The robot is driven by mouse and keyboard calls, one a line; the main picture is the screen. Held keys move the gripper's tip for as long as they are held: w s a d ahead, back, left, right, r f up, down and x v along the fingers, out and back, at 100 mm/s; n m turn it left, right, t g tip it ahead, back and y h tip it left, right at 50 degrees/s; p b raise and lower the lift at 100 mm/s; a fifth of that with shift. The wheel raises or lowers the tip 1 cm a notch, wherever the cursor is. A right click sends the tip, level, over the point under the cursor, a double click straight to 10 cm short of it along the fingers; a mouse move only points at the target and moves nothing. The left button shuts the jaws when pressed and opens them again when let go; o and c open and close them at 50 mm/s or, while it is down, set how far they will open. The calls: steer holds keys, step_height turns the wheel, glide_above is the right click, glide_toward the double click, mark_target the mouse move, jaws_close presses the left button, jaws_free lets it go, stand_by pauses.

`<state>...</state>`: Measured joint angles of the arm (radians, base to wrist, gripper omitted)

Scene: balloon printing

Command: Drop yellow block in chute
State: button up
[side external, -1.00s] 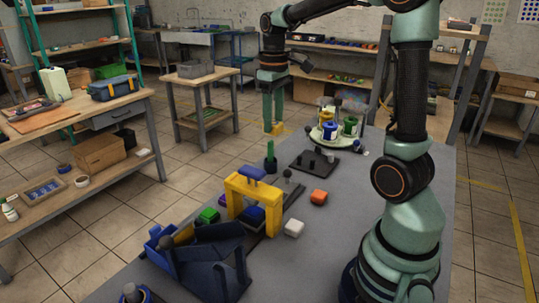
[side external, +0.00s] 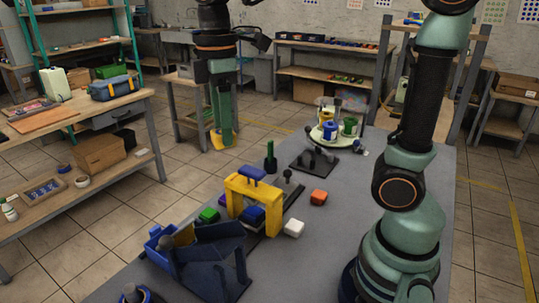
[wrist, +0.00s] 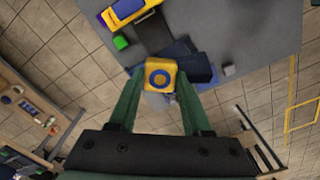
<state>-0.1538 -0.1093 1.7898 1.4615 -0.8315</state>
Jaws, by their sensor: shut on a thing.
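The yellow block (side external: 222,141), with a blue ring on its face, is held between the fingertips of my gripper (side external: 222,130). In the wrist view, the yellow block (wrist: 160,75) sits between the green fingers of my gripper (wrist: 160,82). The dark blue chute (side external: 212,262) stands at the near end of the grey table. In the wrist view, the block overlaps the left side of the dark blue chute (wrist: 196,68). The block is in the air; its height above the chute is hard to tell.
A yellow arch (side external: 232,198) stands behind the chute, with a green block (side external: 209,215) at its left. A white block (side external: 294,228) and an orange block (side external: 319,197) lie to its right. A carousel with coloured cups (side external: 335,130) stands farther back.

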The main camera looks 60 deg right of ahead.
steer(key=s+a+n, duration=0.6)
steer(key=a+n, duration=0.1)
steer(key=a, duration=0.2)
steer(key=shift+w+a+f, duration=0.1)
steer(key=shift+w+f, duration=0.05)
steer(key=shift+f, duration=3.05)
steer(key=shift+w+a+f, duration=0.1)
steer(key=shift+f, duration=3.1)
steer(key=o, duration=1.2)
step_height(320, 180, up, 12)
